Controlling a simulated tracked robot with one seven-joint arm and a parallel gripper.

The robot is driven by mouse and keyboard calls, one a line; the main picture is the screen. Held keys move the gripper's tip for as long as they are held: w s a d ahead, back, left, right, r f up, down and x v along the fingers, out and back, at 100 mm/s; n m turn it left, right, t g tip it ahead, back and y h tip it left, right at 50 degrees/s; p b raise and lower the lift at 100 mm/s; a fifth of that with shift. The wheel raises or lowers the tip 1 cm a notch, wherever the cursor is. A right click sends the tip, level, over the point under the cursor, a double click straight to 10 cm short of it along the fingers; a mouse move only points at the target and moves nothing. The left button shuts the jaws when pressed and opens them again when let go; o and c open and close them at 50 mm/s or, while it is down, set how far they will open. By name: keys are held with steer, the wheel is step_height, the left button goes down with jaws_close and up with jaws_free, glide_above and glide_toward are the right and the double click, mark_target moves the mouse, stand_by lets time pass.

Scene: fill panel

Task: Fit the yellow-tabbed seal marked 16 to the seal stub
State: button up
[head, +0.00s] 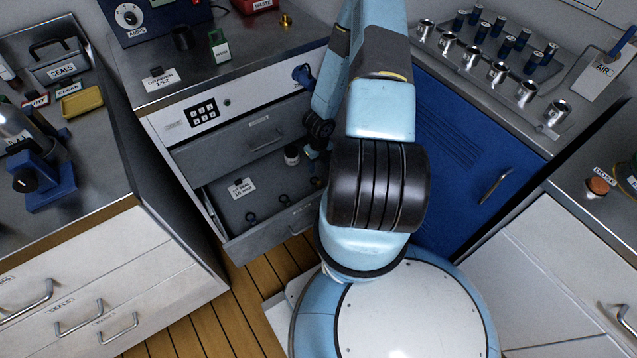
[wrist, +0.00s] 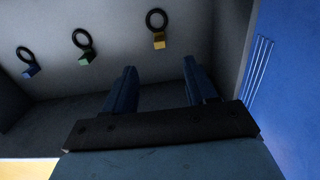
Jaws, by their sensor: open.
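The yellow-tabbed seal, a dark ring with a yellow tab (wrist: 158,40), lies in the open drawer in the wrist view. It is the rightmost of three rings. In the head view a small ring beside my arm (head: 317,183) appears to be the same seal. My gripper (wrist: 158,66) is open and empty; its two blue fingers point toward the yellow-tabbed seal, which shows between and beyond the tips, apart from them. In the head view my gripper (head: 318,146) hangs over the drawer, partly behind my arm. I cannot make out the marking 16 or identify the seal stub.
Seals with a green tab (wrist: 86,56) and a blue tab (wrist: 30,70) lie left of the yellow one. The open drawer (head: 215,205) also holds a label card (head: 241,188) and a small jar (head: 291,155). A blue cabinet door (head: 460,140) stands close on the right.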

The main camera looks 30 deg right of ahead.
step_height(320, 180, down, 7)
steer(key=shift+r, duration=0.2)
steer(key=shift+f, duration=2.65)
steer(key=shift+c, duration=0.4)
steer(key=c, duration=0.9)
steer(key=shift+c, duration=0.2)
steer(key=shift+r, duration=0.15)
